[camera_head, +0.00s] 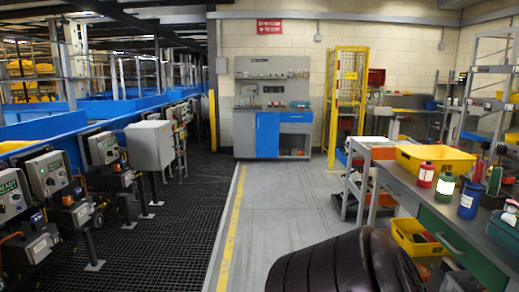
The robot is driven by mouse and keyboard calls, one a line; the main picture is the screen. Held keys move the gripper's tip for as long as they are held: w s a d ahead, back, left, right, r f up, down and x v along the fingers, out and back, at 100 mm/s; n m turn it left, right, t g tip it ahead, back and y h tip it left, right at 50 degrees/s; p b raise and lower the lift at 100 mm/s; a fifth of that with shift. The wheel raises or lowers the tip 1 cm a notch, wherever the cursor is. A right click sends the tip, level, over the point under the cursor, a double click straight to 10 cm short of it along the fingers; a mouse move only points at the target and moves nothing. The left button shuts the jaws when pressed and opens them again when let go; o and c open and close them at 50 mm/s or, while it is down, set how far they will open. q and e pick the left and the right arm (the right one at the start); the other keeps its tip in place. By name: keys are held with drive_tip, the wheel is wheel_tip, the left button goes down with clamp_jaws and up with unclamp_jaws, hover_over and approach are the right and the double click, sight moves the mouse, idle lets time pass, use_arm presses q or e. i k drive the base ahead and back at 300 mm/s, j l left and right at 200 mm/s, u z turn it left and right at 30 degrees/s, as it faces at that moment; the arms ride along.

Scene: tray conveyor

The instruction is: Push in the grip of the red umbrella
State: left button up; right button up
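I cannot make out a red umbrella or its grip anywhere in the head view. Neither of my grippers is in view. Small red things do show: a red bottle (426,175) stands on the workbench at the right, and a red box (376,77) is up at the back right. Neither looks like an umbrella.
A dark ribbed, rounded object (335,266), unclear what, fills the bottom centre. Conveyor control boxes (46,175) line the left. The middle grey floor (285,205) is clear.

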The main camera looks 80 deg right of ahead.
sight(485, 145)
drive_tip(key=z, duration=4.05)
